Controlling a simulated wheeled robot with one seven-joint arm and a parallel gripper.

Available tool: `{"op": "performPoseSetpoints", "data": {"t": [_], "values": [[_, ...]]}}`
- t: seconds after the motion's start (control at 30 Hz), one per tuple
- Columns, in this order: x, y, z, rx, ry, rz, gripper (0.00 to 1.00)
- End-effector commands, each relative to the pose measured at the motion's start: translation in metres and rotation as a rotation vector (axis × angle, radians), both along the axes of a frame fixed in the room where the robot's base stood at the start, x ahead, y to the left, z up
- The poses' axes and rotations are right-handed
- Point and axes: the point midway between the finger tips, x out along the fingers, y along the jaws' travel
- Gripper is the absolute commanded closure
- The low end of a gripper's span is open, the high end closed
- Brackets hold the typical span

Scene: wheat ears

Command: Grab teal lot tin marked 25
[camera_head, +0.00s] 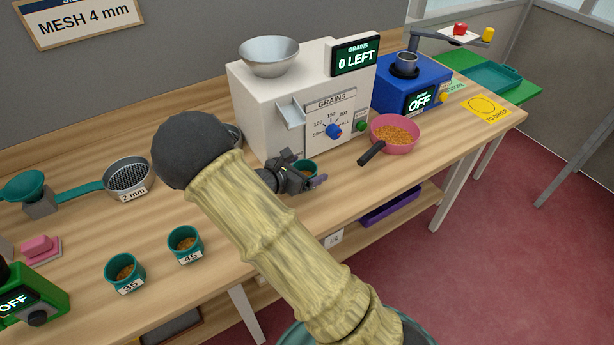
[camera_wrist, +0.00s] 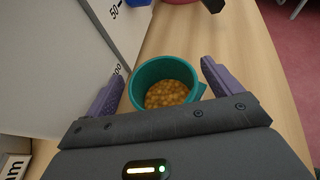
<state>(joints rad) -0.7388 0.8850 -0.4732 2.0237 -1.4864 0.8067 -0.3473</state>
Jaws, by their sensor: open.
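A teal tin (camera_wrist: 164,83) holding golden grains stands on the wooden table between the spread fingers of my gripper (camera_wrist: 162,88) in the wrist view. In the head view the tin (camera_head: 309,166) is partly hidden behind my gripper (camera_head: 302,179), in front of the white grain counter. Its label is not visible, so I cannot read its number. Two other teal tins with grain stand at the lower left, one marked 35 (camera_head: 125,271) and one marked 45 (camera_head: 185,244).
The white grain counter (camera_head: 262,105) stands close behind the tin and reads 0 LEFT. A pink pan (camera_head: 394,134) of grain with a dark handle lies to the right. A 2 mm sieve (camera_head: 128,177) is at left. The table's front edge is near my gripper.

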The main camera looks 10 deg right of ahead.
Motion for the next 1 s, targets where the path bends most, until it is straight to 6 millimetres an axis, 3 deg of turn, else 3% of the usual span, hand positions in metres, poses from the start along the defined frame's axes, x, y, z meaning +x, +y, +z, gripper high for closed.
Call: {"op": "performPoseSetpoints", "data": {"t": [0.13, 0.6, 0.87, 1.0], "values": [[0.0040, -0.0092, -0.0027, 0.000, -0.001, -0.006, 0.10], [0.0037, -0.0116, -0.0027, 0.000, -0.001, -0.010, 0.10], [0.0035, -0.0105, -0.0031, 0.001, 0.000, -0.009, 0.59], [0.0035, -0.0095, -0.0033, 0.001, 0.000, -0.007, 0.64]]}}
